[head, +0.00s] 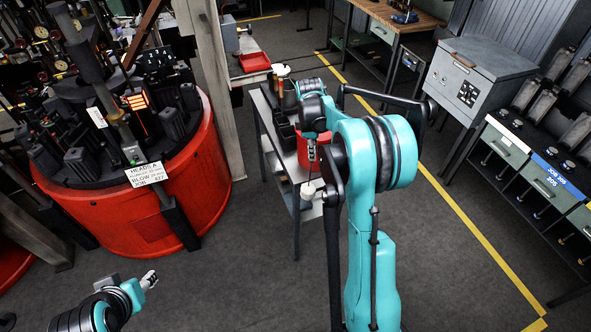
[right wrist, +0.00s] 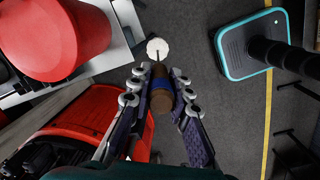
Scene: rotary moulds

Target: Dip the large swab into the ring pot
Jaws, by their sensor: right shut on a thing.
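The large swab has a brown wooden handle (right wrist: 161,98) with a blue band and a round white head (right wrist: 157,46). My right gripper (right wrist: 158,76) is shut on the handle. In the head view the white head (head: 307,190) hangs below the gripper, by the bench's near edge; the wrist view shows it against the floor, outside the red pot. The red pot (right wrist: 60,35) stands on the bench, partly hidden by my right arm in the head view; I cannot tell whether it is the ring pot. My left gripper (head: 149,279) is low at left, its opening unclear.
The narrow bench (head: 268,122) also carries black bins and small cans. A large red rotary mould base (head: 215,150) stands to its left, with a grey post between. Open floor lies in front. A grey cabinet (head: 470,75) and drawers stand at right.

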